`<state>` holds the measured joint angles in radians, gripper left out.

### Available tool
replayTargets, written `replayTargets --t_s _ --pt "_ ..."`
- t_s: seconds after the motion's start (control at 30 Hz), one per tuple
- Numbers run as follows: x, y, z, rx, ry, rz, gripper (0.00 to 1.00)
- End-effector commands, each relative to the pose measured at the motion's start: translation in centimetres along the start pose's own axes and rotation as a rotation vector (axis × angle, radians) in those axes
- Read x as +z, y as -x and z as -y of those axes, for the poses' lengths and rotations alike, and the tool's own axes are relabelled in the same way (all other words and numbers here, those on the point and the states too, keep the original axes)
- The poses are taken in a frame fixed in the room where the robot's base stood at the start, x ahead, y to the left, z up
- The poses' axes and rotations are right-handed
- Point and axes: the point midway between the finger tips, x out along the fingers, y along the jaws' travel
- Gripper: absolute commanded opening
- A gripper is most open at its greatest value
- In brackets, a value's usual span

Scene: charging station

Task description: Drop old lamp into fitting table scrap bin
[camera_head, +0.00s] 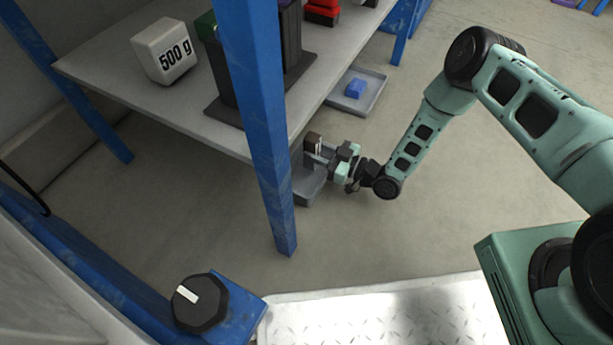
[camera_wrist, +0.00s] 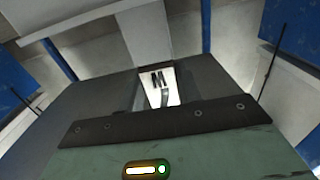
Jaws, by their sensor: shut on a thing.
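My gripper (camera_head: 328,155) is low beside the table's near corner, just above a grey open bin (camera_head: 308,190) on the floor. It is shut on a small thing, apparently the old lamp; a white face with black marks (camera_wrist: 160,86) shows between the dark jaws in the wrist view. The bin is partly hidden by the blue table leg and my gripper. I cannot tell whether it is the fitting table's scrap bin.
The blue table leg (camera_head: 262,130) stands close left of my gripper. On the grey table (camera_head: 110,75) are a white 500 g block (camera_head: 163,50) and a dark holder (camera_head: 232,85). A grey tray (camera_head: 372,101) with a blue block (camera_head: 355,88) lies behind. Floor to the right is clear.

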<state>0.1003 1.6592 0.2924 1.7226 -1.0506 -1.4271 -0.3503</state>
Motion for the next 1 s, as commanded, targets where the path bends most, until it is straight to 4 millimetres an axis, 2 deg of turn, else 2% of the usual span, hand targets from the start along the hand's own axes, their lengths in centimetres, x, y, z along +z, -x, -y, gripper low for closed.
replayTargets --t_s 0.23,0.27,0.33,0.6,0.73,0.87,1.0 --pt "0.0 0.0 0.0 0.0 0.0 -0.001 0.1" --pt "0.0 0.0 0.0 0.0 0.0 -0.001 0.4" --pt "0.0 0.0 0.0 0.0 0.001 -0.001 0.59" --pt "0.0 0.0 0.0 0.0 0.0 0.0 0.6" --pt "-0.1 0.7 0.0 0.0 0.0 0.001 0.6" --pt "-0.3 2.6 -0.1 0.002 0.0 0.003 0.6" --pt "-0.5 5.8 0.0 0.002 -0.002 0.002 0.6"
